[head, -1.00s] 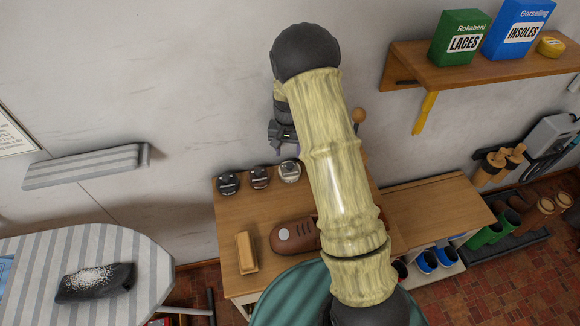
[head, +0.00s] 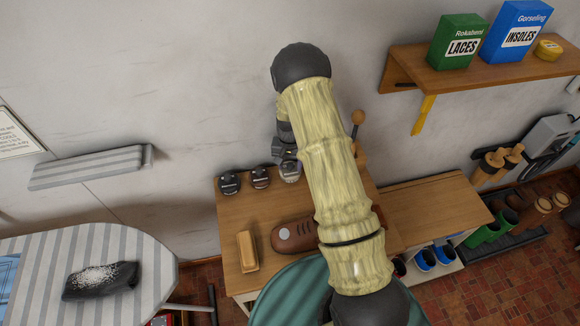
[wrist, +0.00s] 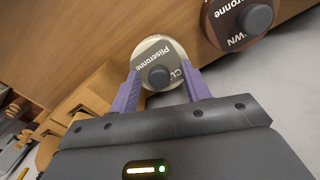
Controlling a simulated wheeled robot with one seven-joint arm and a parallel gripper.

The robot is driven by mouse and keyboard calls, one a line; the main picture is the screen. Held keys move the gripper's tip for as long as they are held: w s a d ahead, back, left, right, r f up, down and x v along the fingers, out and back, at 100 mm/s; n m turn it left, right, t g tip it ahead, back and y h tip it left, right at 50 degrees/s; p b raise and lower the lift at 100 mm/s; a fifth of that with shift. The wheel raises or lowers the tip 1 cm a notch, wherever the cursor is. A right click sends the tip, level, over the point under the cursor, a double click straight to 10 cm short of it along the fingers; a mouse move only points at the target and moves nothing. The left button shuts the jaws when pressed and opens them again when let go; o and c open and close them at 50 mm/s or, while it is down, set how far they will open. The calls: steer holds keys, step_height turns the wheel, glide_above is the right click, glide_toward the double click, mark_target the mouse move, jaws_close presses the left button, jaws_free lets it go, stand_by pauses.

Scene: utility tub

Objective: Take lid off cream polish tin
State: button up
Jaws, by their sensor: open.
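The pale cream-labelled polish tin (head: 290,172) stands on the wooden bench at the right end of a row of three tins. In the wrist view the cream tin's lid (wrist: 157,52) shows a dark round knob (wrist: 159,76) in its middle. My gripper (head: 285,158) is just above this tin and partly covers it in the head view. In the wrist view my open gripper (wrist: 160,74) has one purple finger on each side of the lid's near part, with the knob between them. I cannot tell whether the fingers touch the lid.
A brown-labelled tin (wrist: 252,18) stands close beside the cream one, and a darker tin (head: 229,182) is farther left. A tan block (head: 247,251) and a brown shoe (head: 293,236) lie nearer on the bench (head: 228,225). The wall is close behind.

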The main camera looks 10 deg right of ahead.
mark_target(290, 165)
stand_by(0.5)
jaws_close()
steer(key=shift+s, duration=0.1)
steer(key=shift+r, duration=0.25)
step_height(290, 165, up, 10)
steer(key=b, duration=0.2)
steer(key=shift+f, duration=0.25)
